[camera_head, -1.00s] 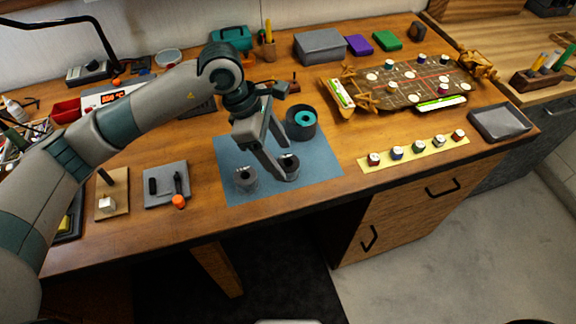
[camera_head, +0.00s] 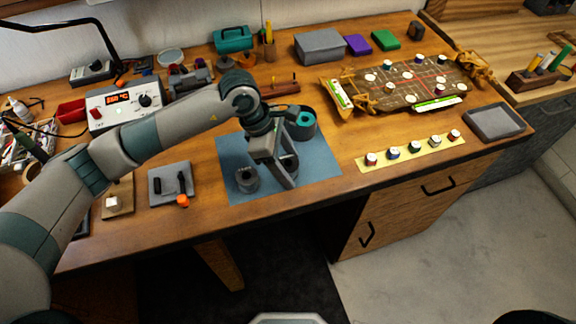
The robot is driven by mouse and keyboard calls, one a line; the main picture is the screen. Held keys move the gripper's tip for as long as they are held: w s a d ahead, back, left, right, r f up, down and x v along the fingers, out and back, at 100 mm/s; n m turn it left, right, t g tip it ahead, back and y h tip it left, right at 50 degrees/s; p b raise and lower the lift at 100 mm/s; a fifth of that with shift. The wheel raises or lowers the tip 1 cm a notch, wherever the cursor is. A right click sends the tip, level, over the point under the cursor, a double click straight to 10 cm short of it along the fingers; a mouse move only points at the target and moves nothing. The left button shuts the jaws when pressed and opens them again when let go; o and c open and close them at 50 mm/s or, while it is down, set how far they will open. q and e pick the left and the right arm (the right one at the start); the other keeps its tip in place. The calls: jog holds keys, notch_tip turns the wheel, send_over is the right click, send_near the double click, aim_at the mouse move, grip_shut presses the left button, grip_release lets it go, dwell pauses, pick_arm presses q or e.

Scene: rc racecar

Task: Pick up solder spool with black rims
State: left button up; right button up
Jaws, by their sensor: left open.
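Three spools are on the blue-grey mat (camera_head: 318,173). A dark-rimmed spool with a teal middle (camera_head: 304,124) is at the back, partly behind my arm. A dark grey spool (camera_head: 247,180) lies at the front left. Another dark spool (camera_head: 292,164) to its right is mostly hidden by my left gripper (camera_head: 286,178). The left gripper is open and points down, its fingers at this spool. I cannot tell whether they touch it. The rim colours of the two front spools are hard to tell apart. My right gripper is not in view.
A yellow strip with several small jars (camera_head: 414,150) lies to the right, with a circuit board in a wooden holder (camera_head: 405,85) behind. A grey pad with black tools (camera_head: 170,185) lies left of the mat. A soldering station (camera_head: 125,105) stands back left.

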aim_at(296, 164)
pick_arm(q)
jog(key=c, duration=1.3)
jog(key=shift+r, duration=0.1)
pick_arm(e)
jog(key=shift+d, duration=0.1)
